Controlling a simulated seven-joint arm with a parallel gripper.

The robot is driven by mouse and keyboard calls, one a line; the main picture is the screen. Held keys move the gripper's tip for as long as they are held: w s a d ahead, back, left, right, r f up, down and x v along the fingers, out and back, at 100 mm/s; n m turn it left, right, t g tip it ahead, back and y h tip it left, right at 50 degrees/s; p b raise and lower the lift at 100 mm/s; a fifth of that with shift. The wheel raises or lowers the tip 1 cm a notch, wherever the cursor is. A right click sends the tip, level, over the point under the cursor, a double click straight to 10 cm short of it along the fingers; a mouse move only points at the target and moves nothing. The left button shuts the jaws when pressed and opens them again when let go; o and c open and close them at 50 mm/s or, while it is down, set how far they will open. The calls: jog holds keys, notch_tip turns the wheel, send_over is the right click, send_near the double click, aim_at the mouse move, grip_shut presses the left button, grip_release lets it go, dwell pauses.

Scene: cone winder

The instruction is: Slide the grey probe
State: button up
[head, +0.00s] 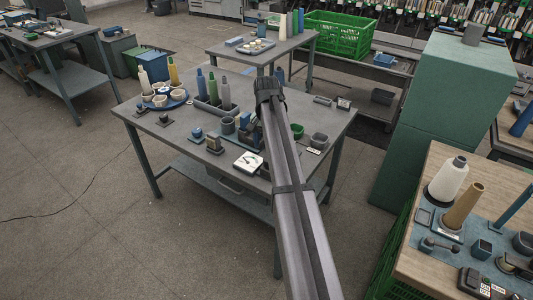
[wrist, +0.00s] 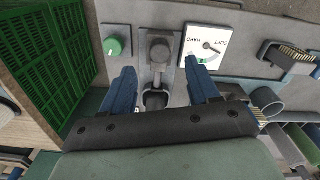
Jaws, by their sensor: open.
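The grey probe (wrist: 160,50) shows in the wrist view as a dark grey block on a short upright stem, set in a light grey plate. A dark round end (wrist: 155,99) lies below it, nearer my gripper. My gripper (wrist: 159,66) is open, with one blue finger on each side of the stem and a gap on both sides. A white dial (wrist: 204,46) marked HARD and SOFT is to the right of the probe. In the head view the dial (head: 248,162) sits on the grey table; my arm hides most of the gripper and the probe.
A green knob (wrist: 114,47) is left of the probe. A green crate (wrist: 48,55) fills the wrist view's left side. On the grey table (head: 185,140) stand a tray of bobbins (head: 215,108) and a blue round tray (head: 178,104).

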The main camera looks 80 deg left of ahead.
notch_tip(320, 180, up, 6)
jog(key=shift+r, duration=0.25)
jog(key=shift+w, duration=0.1)
dwell(0.5)
